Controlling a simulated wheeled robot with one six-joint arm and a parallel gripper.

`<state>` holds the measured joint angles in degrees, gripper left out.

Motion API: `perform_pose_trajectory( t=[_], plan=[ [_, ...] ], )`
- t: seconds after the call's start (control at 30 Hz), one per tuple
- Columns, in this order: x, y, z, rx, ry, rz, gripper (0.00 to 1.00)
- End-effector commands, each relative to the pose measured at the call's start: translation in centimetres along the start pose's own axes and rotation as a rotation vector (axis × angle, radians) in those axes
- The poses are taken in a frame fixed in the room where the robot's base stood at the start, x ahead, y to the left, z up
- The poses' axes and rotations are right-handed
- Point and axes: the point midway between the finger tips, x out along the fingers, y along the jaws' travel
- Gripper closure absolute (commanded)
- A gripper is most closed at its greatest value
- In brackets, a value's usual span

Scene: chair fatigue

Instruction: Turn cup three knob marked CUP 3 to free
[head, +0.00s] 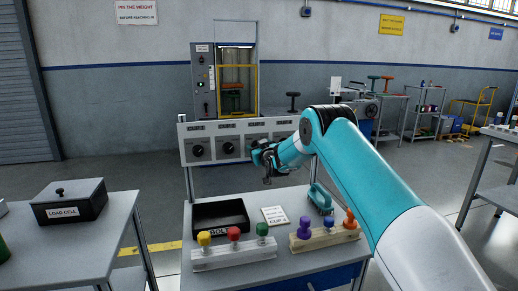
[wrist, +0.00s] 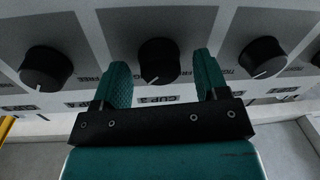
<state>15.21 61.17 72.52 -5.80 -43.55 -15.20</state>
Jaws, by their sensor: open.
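The panel (head: 238,129) carries a row of black knobs in the head view. In the wrist view a black knob (wrist: 158,58) sits between the two teal fingers of my gripper (wrist: 160,78). The label below this knob looks like CUP 3, but its digit is blurred. Its white pointer mark points down and slightly left. My gripper is open, with a finger on each side of the knob and visible gaps. In the head view my gripper (head: 265,157) is at the panel and hides the knob there.
Neighbouring knobs show at left (wrist: 46,68) and right (wrist: 262,57) in the wrist view. Below the panel, a bench holds a black tray (head: 221,214), a card (head: 274,216), a teal clamp-like tool (head: 320,197) and wooden blocks with coloured knobs (head: 234,255).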

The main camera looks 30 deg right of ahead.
Motion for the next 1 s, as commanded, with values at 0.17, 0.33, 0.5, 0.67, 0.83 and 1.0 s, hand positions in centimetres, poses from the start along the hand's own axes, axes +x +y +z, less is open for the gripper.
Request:
perform_pose_trajectory(
  t=[0.17,0.33,0.5,0.67,0.83,1.0],
  plan=[
    [-0.02,0.01,0.0,0.0,0.0,0.0,0.51],
    [-0.03,0.01,-0.01,0.0,0.0,0.0,0.82],
    [-0.04,0.0,0.03,-0.006,-0.001,0.0,0.82],
    [-0.03,-0.04,0.12,-0.045,-0.004,-0.001,0.82],
    [-0.03,-0.1,0.27,-0.138,-0.011,-0.003,0.82],
    [-0.03,-0.13,0.33,-0.278,-0.023,-0.005,0.82]
  ],
)
